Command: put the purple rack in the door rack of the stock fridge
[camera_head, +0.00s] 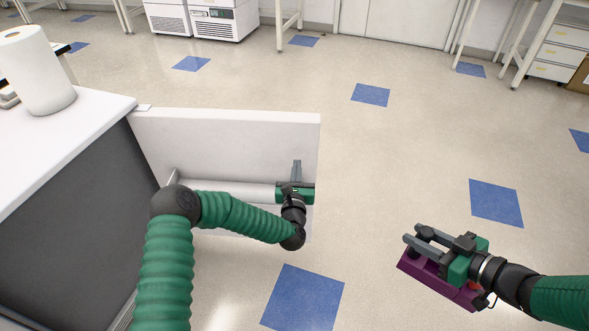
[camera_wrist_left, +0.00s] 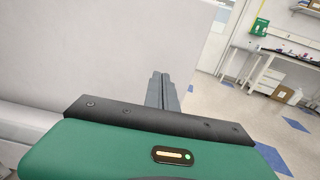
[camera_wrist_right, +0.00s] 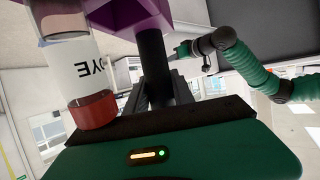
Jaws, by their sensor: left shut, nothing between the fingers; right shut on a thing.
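The purple rack (camera_head: 422,270) is at the lower right of the head view, held above the floor by my right gripper (camera_head: 415,233). In the right wrist view the rack (camera_wrist_right: 125,14) shows at the top, with the gripper shut on its dark post (camera_wrist_right: 152,65). A tube with red liquid and a "DYE" label (camera_wrist_right: 85,70) is beside the post. The fridge door (camera_head: 230,130) stands open, with a white door rack (camera_head: 228,190) on its inner face. My left gripper (camera_head: 297,163) is shut and empty in front of the door's inner face, near its free edge.
The floor (camera_head: 370,170) between door and right gripper is clear. My left forearm crosses in front of the door rack and hides part of it.

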